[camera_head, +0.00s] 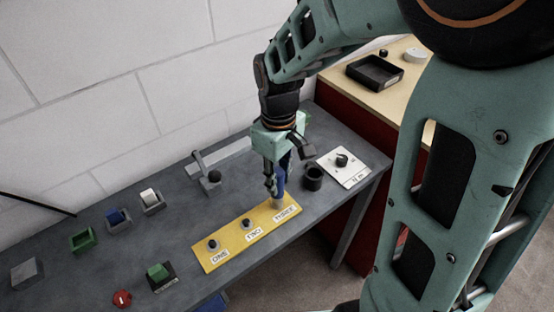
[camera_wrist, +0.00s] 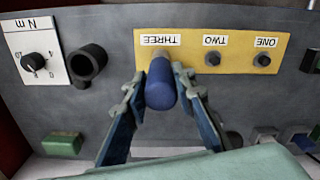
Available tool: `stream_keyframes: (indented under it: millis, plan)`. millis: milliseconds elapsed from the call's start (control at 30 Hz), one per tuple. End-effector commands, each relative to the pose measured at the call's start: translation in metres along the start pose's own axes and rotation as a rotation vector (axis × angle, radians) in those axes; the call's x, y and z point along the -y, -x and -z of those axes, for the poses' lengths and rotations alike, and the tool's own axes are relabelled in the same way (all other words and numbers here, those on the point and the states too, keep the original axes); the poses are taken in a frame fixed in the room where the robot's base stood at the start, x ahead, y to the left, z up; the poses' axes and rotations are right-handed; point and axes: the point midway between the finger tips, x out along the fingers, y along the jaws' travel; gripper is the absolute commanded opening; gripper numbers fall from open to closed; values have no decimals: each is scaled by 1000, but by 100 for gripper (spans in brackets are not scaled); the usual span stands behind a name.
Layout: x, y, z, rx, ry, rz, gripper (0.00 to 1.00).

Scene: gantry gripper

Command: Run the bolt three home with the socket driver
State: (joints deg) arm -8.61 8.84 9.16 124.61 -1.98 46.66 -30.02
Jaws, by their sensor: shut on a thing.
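The yellow plate (camera_head: 228,251) lies on the grey bench with labels ONE, TWO and THREE. My gripper (camera_head: 275,188) is shut on the blue socket driver (camera_head: 281,187), which stands roughly upright over the THREE position. In the wrist view the driver (camera_wrist: 160,85) sits between my two fingers, with its far end at the THREE label (camera_wrist: 160,40). Bolt three is hidden under the driver, and I cannot tell whether the socket is seated on it. Bolt one (camera_head: 212,244) and bolt two (camera_head: 247,224) stand uncovered in the plate.
A dark empty cup-shaped holder (camera_head: 312,177) and a white Nm dial panel (camera_head: 343,167) stand right of the plate. A grey bracket (camera_head: 214,177) lies behind. A red button (camera_head: 121,298), a green block (camera_head: 157,272) and several small holders are at left.

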Motion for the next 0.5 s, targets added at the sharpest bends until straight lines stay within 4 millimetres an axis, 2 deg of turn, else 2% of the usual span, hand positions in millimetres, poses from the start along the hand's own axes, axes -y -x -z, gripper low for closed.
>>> stream_keyframes:
  millis: [333, 500]
  plan:
    - [0, -1, -1, 2, 0, 1, 0]
    - [0, 8, 0, 1, 0, 1, 0]
